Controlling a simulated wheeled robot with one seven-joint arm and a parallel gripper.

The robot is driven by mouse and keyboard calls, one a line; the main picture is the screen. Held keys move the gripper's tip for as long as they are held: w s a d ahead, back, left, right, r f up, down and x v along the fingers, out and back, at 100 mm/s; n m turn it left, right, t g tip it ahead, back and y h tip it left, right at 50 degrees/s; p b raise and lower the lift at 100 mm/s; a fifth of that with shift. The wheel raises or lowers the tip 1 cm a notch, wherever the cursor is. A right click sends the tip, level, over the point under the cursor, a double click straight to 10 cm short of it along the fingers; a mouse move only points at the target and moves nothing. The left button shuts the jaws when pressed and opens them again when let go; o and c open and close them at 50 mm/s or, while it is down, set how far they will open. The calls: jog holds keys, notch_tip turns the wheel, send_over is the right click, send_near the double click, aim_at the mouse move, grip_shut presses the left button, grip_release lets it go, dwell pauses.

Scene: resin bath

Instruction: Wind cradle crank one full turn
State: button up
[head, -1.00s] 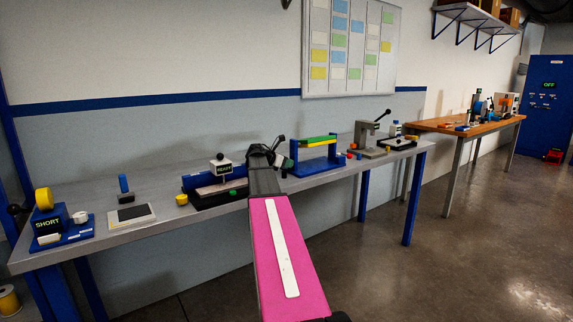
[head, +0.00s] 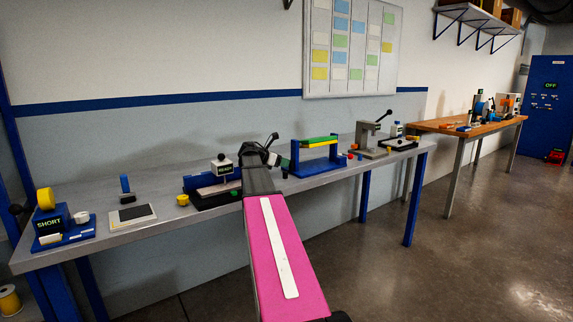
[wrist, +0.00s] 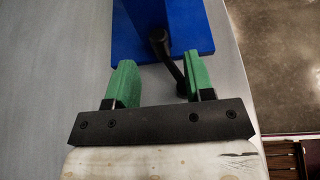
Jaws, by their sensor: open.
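The cradle (head: 317,165) is a blue frame with a green and yellow bar across its top, on the grey bench right of my arm. In the wrist view its blue body and base (wrist: 205,35) fill the top middle. The black crank (wrist: 164,47) has its hub against the blue body and its arm slants down to the right. The crank's lower end lies close to my right green finger, partly hidden by it; I cannot tell whether they touch. My gripper (wrist: 158,66) is open, its two green fingers spread below the hub.
On the grey bench (head: 150,236), a device reading READY (head: 223,168) stands left of my arm and one reading SHORT (head: 49,222) at the far left. A grey press (head: 367,140) stands right of the cradle. Small coloured pieces lie near it.

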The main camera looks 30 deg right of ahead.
jog(key=v, duration=0.3)
jog(key=shift+a+r, duration=0.1)
jog(key=shift+a, duration=0.1)
jog(key=shift+c, duration=0.3)
